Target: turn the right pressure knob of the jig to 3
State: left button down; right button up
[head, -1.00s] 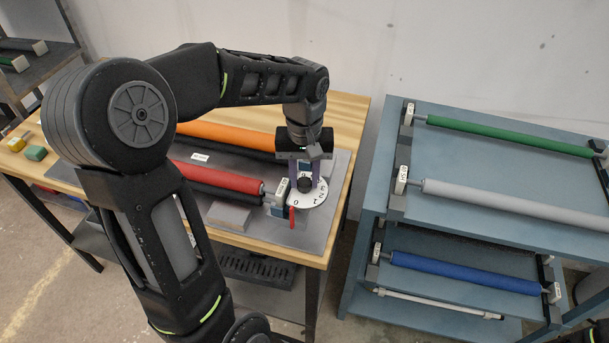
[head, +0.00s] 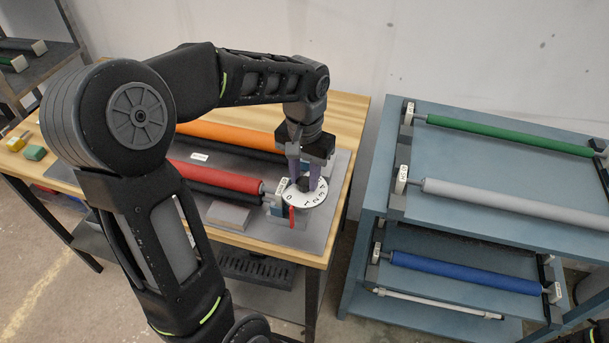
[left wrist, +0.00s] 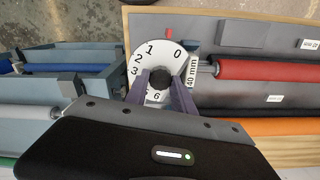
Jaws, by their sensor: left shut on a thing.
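The right pressure knob of the jig is a black grip (left wrist: 160,79) in the middle of a white numbered dial (head: 316,199). The dial also shows in the left wrist view (left wrist: 136,58). A small red pointer (head: 291,217) stands at the dial's front edge; it also shows in the left wrist view (left wrist: 168,32), between 0 and 1. My left gripper (head: 305,182) is over the dial from above, its two purple fingers shut on the black grip. Part of the dial's numbers is hidden behind the gripper.
A red roller (head: 218,176) and an orange roller (head: 228,135) lie on the wooden bench left of the dial. A label block (left wrist: 193,70) stands close beside the dial. A blue rack (head: 380,165) with green, grey and blue rollers stands to the right.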

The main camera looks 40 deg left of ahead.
pick_arm(q)
jog(key=m, duration=0.4)
jog(key=shift+m, duration=0.3)
jog(key=m, duration=0.4)
jog(key=shift+m, duration=0.3)
jog(key=m, duration=0.4)
jog(key=shift+d+m, duration=0.1)
jog(key=shift+m, duration=0.2)
jog(key=m, duration=0.4)
jog(key=shift+m, duration=0.4)
jog(key=c, duration=1.1)
grip_release()
jog(key=shift+s, duration=0.1)
jog(key=shift+o, duration=0.2)
